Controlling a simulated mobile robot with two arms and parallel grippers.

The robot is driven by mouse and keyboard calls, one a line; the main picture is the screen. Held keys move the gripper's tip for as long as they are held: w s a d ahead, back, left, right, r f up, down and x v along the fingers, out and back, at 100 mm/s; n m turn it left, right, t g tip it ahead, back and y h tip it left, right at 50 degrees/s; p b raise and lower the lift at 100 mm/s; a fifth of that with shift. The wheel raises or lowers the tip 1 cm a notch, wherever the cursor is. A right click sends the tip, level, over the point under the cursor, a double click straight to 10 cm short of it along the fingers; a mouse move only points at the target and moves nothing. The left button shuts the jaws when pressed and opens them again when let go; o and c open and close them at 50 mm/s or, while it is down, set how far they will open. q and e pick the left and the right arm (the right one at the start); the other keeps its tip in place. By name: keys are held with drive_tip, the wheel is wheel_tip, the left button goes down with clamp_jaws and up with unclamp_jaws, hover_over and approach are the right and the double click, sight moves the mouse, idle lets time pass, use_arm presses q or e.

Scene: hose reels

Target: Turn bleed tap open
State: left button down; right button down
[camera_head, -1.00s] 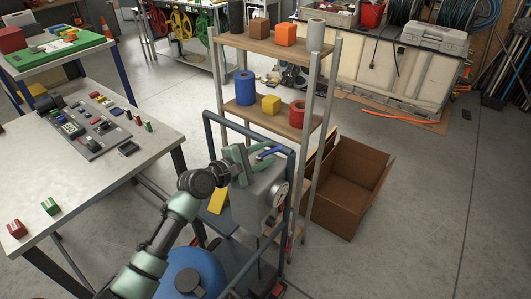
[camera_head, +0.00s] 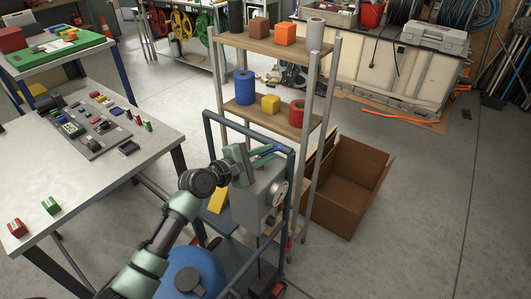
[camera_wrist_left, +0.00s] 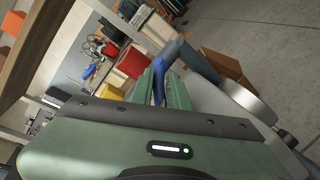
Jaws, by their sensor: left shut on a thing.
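The bleed tap's blue lever (camera_head: 272,149) sits on top of a grey box (camera_head: 264,188) with a round dial, mounted on a dark blue framed cart. My left gripper (camera_head: 260,156) is over the top of the box, shut on the blue lever. In the left wrist view the blue lever (camera_wrist_left: 159,82) shows between the two green fingers (camera_wrist_left: 160,90). A grey pipe-like bar passes close beside the fingers there. The lower part of the tap is hidden by the fingers. My right gripper is not in view.
The cart's frame (camera_head: 207,135) rises around the box. A shelf rack (camera_head: 318,125) with coloured blocks and rolls stands close behind. An open cardboard box (camera_head: 345,190) lies on the floor to the right. A workbench (camera_head: 110,165) is on the left.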

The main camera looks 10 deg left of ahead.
use_arm(q)
drive_tip(key=shift+w+a+r, duration=0.15)
drive_tip(key=shift+a+r, duration=0.1)
drive_tip(key=shift+r, duration=0.1)
idle(0.6)
drive_tip(key=shift+r+p, duration=0.1)
drive_tip(key=shift+p, duration=0.35)
drive_tip(key=n+y+p, duration=0.1)
drive_tip(key=p, duration=0.2)
drive_tip(key=n+t+y+p, duration=0.1)
drive_tip(key=y+p, duration=0.1)
drive_tip(key=p, duration=0.2)
drive_tip(key=shift+w+r, duration=0.15)
drive_tip(key=shift+r, duration=0.1)
drive_tip(key=shift+f+n+t+p, duration=0.3)
drive_tip(key=shift+n, duration=0.1)
drive_tip(key=shift+a+f+y, duration=0.1)
drive_tip(key=shift+y, duration=0.3)
drive_tip(key=c, duration=1.4)
unclamp_jaws()
drive_tip(key=shift+c, duration=0.2)
drive_tip(key=shift+f, duration=0.15)
drive_tip(key=shift+f, duration=0.1)
